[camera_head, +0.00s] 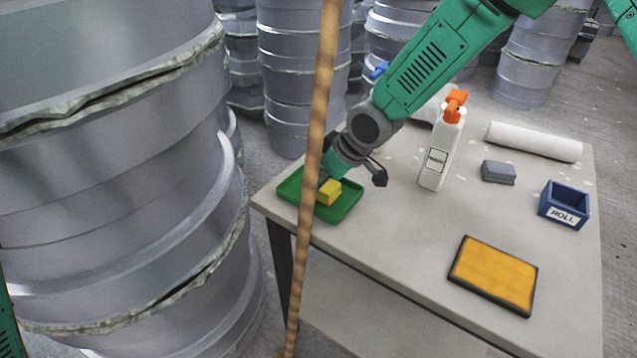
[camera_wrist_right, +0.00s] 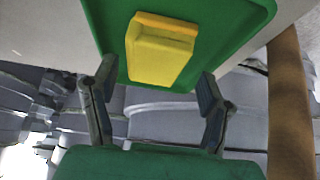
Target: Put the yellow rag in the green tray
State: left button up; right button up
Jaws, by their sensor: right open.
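The yellow rag (camera_head: 329,192) is a small folded block lying inside the green tray (camera_head: 348,207), at the left end of the table. In the right wrist view the rag (camera_wrist_right: 160,55) rests on the floor of the tray (camera_wrist_right: 228,45). My right gripper (camera_head: 352,178) is just over the tray, behind the rag. In its wrist view the two fingers (camera_wrist_right: 155,85) are spread wide, with nothing between them, apart from the rag. My left gripper is out of view; only a bit of green arm shows at the lower left.
A wooden pole (camera_head: 312,145) stands in front of the tray's left part. The table (camera_head: 390,245) also holds a spray bottle (camera_head: 441,150), a white roll (camera_head: 533,142), a grey block (camera_head: 499,172), a blue ROLL box (camera_head: 564,206) and an orange pad (camera_head: 494,274). Stacked grey moulds (camera_head: 110,200) fill the left.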

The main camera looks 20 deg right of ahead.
jog(key=p+v, duration=0.1)
jog(key=v, duration=0.9)
jog(key=shift+d+p, duration=0.2)
jog(key=shift+p, duration=0.2)
jog(key=shift+s+d, duration=0.1)
jog(key=shift+d, duration=0.15)
